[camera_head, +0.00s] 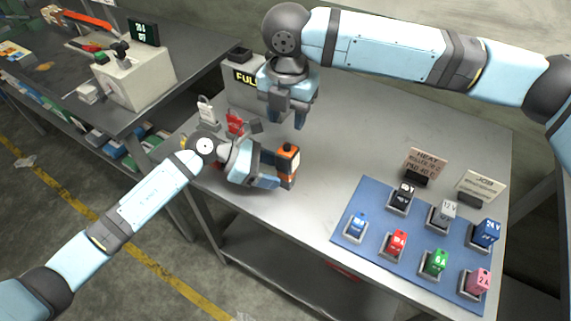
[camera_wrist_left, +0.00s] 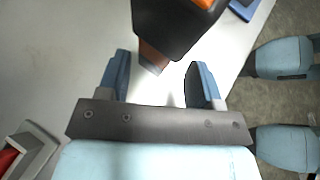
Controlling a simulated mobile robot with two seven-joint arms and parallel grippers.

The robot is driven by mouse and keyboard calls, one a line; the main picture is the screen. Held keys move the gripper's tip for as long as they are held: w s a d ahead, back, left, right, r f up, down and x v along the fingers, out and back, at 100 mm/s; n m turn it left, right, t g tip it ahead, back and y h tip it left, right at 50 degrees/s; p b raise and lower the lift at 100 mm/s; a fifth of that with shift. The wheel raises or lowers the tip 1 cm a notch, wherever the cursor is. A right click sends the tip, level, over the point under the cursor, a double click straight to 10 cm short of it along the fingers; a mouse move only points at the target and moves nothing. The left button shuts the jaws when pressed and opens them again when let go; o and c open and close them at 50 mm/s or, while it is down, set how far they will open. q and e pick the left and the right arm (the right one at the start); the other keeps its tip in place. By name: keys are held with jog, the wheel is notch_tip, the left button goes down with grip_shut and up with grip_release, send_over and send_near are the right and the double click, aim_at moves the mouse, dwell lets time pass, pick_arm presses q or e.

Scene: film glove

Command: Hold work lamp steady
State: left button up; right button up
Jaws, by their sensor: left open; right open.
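The work lamp (camera_head: 288,165), an orange and black upright body, stands on the grey table. My left gripper (camera_head: 272,171) is open beside it, with its fingers pointing at it. In the left wrist view the black and orange body (camera_wrist_left: 176,27) lies just beyond the blue fingertips (camera_wrist_left: 158,72), and its narrow orange part reaches towards the gap between them. The fingers show no grip on it. My right gripper (camera_head: 287,118) is open and empty, pointing down above the table behind the lamp. The lamp's left side is partly hidden by my left gripper.
A blue mat (camera_head: 345,238) with several coloured labelled blocks in holders lies at the right, with two small signs (camera_head: 427,163) behind it. A box with a lit display (camera_head: 245,78) stands at the back left, near red (camera_head: 235,122) and white (camera_head: 207,110) tagged items. The table's middle is clear.

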aim_at(279, 173)
pick_arm(q)
jog(key=shift+x, duration=1.65)
jog(key=c, duration=0.5)
jog(key=shift+o, duration=0.2)
pick_arm(e)
grip_shut()
